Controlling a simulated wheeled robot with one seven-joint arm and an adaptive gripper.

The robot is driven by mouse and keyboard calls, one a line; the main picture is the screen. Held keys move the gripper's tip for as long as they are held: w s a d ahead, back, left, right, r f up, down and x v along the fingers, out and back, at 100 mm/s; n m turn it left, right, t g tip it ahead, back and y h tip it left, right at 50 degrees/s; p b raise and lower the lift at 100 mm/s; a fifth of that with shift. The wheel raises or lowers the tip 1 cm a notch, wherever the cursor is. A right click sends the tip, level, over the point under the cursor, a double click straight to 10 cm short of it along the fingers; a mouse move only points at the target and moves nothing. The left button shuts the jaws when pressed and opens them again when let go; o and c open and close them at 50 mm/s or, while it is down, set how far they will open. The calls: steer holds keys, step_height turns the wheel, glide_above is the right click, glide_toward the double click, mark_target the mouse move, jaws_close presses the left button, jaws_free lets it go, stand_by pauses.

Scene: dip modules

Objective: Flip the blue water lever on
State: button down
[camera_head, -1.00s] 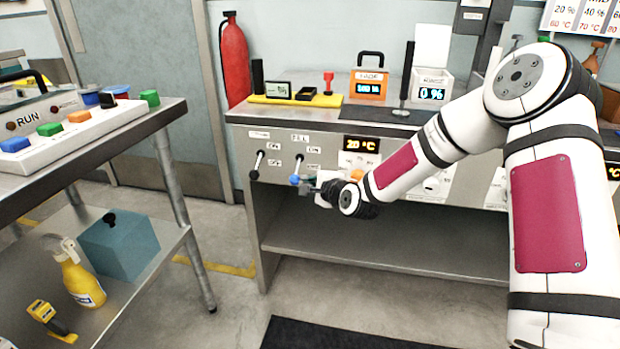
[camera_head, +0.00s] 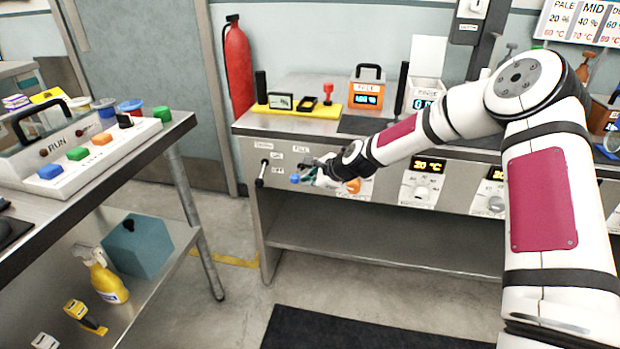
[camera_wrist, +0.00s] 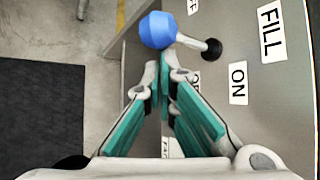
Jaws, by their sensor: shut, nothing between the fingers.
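The blue water lever is a ball on a metal stem. Its ball (camera_head: 295,178) shows at the left of the bench front in the head view, and the blue ball (camera_wrist: 158,30) is large in the wrist view. The stem reaches from a black pivot on the panel, between an ON label (camera_wrist: 238,82) and a partly cut-off label ending in FF. My gripper (camera_wrist: 164,82) is shut and empty, its fingertips close to the ball. I cannot tell whether they touch it. In the head view my gripper (camera_head: 313,170) is just right of the ball, partly hiding the lever.
A second lever (camera_head: 261,174) with a black end hangs left of the blue one. A dial panel (camera_head: 420,190) continues to the right. A side table with coloured buttons (camera_head: 77,153) stands at the left. The floor before the bench has a dark mat (camera_head: 360,328).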

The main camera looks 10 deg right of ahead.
steer(key=shift+a+r+m+g+p, duration=0.1)
steer(key=shift+r+m+g+p, duration=0.3)
steer(key=shift+r+g+p, duration=0.45)
steer(key=shift+w+r+p, duration=0.1)
steer(key=shift+p, duration=0.2)
steer(key=shift+r+p, duration=0.35)
steer(key=shift+r, duration=0.5)
